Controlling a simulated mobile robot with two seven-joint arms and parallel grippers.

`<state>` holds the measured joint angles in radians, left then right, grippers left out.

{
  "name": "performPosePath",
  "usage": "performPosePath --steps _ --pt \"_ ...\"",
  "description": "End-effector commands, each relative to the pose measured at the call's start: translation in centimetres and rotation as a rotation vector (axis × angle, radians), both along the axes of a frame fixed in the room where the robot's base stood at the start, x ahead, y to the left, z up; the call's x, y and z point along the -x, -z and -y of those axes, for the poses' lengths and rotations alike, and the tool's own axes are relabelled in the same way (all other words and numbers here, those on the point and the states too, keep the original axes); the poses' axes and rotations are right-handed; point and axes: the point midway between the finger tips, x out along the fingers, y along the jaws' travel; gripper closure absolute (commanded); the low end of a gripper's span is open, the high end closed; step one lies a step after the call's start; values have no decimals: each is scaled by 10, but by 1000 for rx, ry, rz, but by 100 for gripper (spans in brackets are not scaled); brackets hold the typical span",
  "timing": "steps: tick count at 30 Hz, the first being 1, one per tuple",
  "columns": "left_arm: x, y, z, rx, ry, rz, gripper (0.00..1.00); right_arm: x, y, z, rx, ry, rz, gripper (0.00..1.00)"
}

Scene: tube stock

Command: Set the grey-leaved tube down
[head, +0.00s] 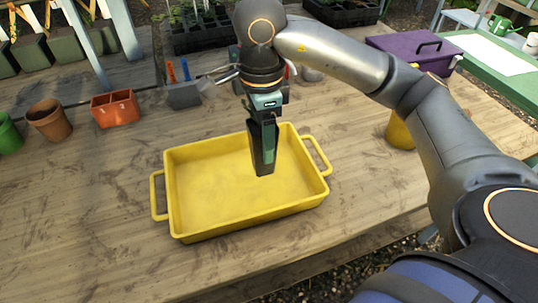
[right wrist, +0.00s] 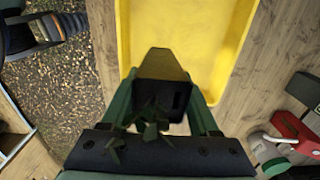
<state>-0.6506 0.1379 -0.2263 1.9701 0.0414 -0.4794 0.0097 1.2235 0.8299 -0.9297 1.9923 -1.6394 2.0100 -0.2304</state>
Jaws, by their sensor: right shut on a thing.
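My right gripper (head: 266,147) is shut on a dark, tapered tube (head: 256,160), which hangs nearly upright in front of the yellow tray (head: 180,217) in the head view. In the right wrist view the tube (right wrist: 160,66) sits between the two green fingers (right wrist: 160,88), with small grey-green leaves (right wrist: 146,128) at its near end. The tube's lower end lies over the yellow tray floor in the picture. I cannot tell whether it touches the floor. The tray shows no other tube in it. My left gripper is not in view.
An orange divided caddy (head: 115,109), a brown pot (head: 49,121) and a green pot (head: 8,135) stand at left. A grey holder (head: 184,95) is behind the tray. A purple box (head: 415,50) and yellow pot (head: 400,133) are at right. Bare wood lies left of the tray.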

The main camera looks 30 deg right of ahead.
Motion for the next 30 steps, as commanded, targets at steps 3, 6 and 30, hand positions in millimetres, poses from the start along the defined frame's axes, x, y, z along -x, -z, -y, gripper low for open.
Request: performPosePath --steps 3,6,30 --pt "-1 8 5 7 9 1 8 -11 29 15 -2 3 -6 100" --pt "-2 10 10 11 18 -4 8 -18 41 24 -2 1 -3 100" --pt "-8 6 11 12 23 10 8 -29 90 37 -1 -2 1 100"
